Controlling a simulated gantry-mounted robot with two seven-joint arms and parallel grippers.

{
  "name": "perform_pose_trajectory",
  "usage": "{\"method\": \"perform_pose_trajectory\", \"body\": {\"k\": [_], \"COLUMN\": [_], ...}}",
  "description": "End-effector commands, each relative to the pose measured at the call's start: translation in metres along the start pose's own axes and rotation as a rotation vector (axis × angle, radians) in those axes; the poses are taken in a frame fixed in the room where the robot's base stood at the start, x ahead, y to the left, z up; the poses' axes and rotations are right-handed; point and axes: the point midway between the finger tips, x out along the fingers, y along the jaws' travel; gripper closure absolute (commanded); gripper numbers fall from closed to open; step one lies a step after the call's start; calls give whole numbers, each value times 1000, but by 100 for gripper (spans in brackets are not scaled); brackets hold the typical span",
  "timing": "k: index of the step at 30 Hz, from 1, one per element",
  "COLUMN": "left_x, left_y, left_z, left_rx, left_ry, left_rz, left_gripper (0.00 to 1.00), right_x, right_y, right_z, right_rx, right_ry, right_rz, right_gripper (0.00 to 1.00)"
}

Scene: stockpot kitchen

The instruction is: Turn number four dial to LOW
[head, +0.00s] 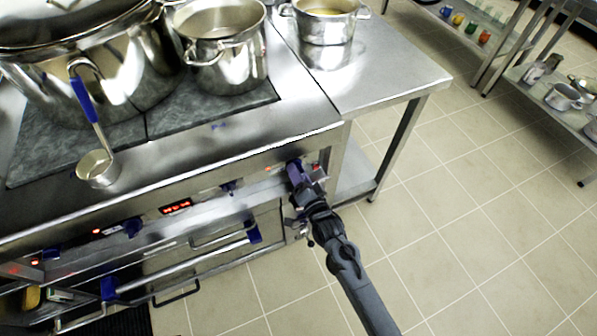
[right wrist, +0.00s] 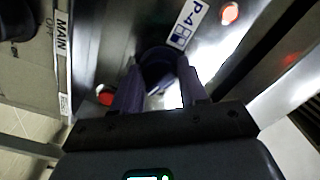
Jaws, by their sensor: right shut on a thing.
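The number four dial (right wrist: 157,62) is a dark blue-purple knob on the stove's front panel, beside a label (right wrist: 189,22) that reads P-4. My right gripper (right wrist: 158,88) has its two fingers on either side of the knob and is shut on it. In the head view my right gripper (head: 299,178) reaches the right end of the stove front (head: 262,164), and it mostly hides the dial. The dial's setting and any LOW mark cannot be read. My left gripper is not in view.
A MAIN label (right wrist: 62,50) is near the dial. A ladle (head: 98,168) is at the stove's front edge, with pots (head: 225,60) behind. The floor (head: 450,220) at right is clear.

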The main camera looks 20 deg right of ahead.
Motion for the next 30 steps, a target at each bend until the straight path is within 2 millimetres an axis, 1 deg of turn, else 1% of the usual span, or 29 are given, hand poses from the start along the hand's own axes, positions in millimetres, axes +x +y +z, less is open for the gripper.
{"method": "perform_pose_trajectory", "body": {"k": [12, 13, 17, 18, 26, 30], "left_x": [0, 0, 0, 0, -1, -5], "left_y": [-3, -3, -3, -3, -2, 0], "left_z": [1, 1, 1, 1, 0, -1], "left_rx": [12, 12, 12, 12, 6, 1], "left_ry": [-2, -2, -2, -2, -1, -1], "left_rz": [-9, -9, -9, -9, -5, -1], "left_gripper": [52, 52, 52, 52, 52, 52], "right_x": [0, 0, 0, 0, -1, -8], "right_y": [1, 1, 1, 0, 0, 0], "right_z": [0, 0, 0, 0, 0, 0], "right_rx": [6, 6, 5, 5, 5, 5], "right_ry": [-1, -1, -1, -1, 0, -1], "right_rz": [1, 1, 1, 1, 0, 1], "right_gripper": [88, 53, 33, 32, 32, 32]}}
